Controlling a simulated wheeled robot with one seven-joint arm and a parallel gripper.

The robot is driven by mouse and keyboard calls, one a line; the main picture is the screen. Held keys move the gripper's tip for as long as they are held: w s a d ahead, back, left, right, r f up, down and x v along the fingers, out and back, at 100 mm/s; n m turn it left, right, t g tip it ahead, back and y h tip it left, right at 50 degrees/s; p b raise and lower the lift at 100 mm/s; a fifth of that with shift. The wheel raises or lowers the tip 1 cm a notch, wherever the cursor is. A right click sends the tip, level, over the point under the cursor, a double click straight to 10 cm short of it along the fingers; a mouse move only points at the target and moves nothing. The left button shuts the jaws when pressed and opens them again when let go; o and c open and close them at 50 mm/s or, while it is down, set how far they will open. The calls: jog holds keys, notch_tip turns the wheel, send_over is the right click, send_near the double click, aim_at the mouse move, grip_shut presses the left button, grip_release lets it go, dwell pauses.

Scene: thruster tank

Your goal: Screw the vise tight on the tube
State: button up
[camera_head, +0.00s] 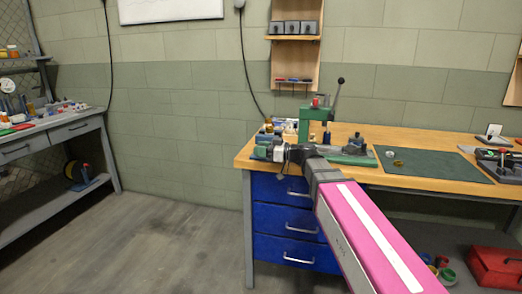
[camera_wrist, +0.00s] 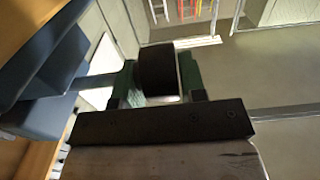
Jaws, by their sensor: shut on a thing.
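In the head view my gripper (camera_head: 290,153) is at the front left end of the wooden bench, level with the bench top. In the wrist view my gripper (camera_wrist: 157,98) is shut on a short dark cylindrical part, which looks like the vise's screw end (camera_wrist: 156,70). Green surfaces show on both sides of it. I cannot make out the tube or how far the jaws are closed.
A green lever press (camera_head: 312,118) stands behind my gripper on the bench (camera_head: 410,139). A dark green mat (camera_head: 430,163) with small parts lies to the right. Blue drawers (camera_head: 290,217) are below. A grey side bench (camera_head: 70,130) stands at the left, with open floor between.

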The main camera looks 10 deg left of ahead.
jog(key=shift+s, duration=0.45)
jog(key=o, duration=0.7)
jog(key=shift+o, duration=0.2)
jog(key=shift+a, duration=0.1)
jog(key=shift+w, duration=0.2)
jog(key=d, duration=1.1)
jog(key=shift+s, duration=0.45)
